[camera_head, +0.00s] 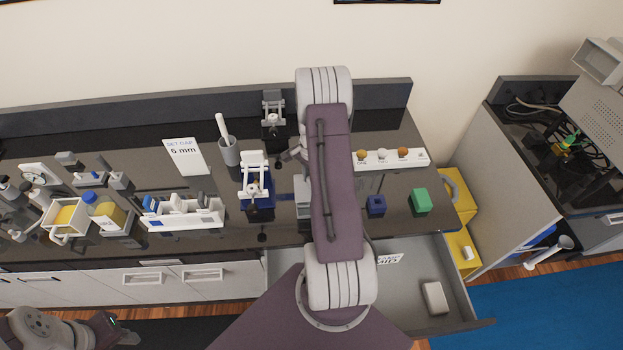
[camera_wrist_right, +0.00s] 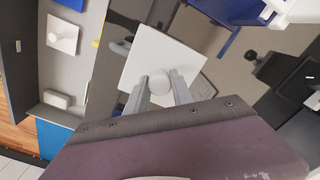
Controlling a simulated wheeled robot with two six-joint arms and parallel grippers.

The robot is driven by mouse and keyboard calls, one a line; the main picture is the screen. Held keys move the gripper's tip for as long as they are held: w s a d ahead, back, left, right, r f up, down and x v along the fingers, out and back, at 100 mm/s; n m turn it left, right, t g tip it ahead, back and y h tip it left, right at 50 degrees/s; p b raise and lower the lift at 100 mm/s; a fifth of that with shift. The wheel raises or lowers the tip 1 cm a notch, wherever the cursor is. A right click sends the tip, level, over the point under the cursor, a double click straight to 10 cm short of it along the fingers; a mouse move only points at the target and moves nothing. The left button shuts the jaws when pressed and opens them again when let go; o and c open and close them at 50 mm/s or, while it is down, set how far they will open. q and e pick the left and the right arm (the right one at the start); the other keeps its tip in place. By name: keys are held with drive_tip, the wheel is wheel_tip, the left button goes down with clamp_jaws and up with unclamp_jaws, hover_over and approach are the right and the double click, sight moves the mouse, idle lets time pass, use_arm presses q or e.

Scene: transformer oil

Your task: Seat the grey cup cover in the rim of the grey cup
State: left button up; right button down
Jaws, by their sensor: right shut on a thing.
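The grey cup cover (camera_wrist_right: 155,52) is a pale square plate with a round knob in the right wrist view. My right gripper (camera_wrist_right: 160,88) is shut on that knob, one finger on each side. A darker grey edge (camera_wrist_right: 205,88) shows just past the plate's right corner; it may be the cup, mostly hidden by the cover. In the head view my right arm hides the right gripper. A light grey piece (camera_head: 303,195) shows beside the arm; I cannot tell whether it is cover or cup. My left gripper (camera_head: 122,331) is low at the left, its jaws unclear.
A blue-based white stand (camera_head: 256,190) is left of the arm. A blue block (camera_head: 376,205) and green block (camera_head: 420,201) lie to the right. An open drawer (camera_head: 465,312) juts out below, holding a white block (camera_head: 434,297). A white caddy (camera_head: 183,216) stands further left.

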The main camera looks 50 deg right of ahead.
drive_tip(key=shift+f+b, duration=0.7)
drive_tip(key=shift+f, duration=0.35)
drive_tip(key=c, duration=1)
unclamp_jaws()
drive_tip(key=shift+c, duration=0.2)
drive_tip(key=shift+r, duration=0.3)
wheel_tip(320, 180, up, 8)
drive_tip(key=shift+f+b, duration=0.1)
drive_tip(key=shift+b, duration=1.15)
drive_tip(key=shift+r, duration=0.4)
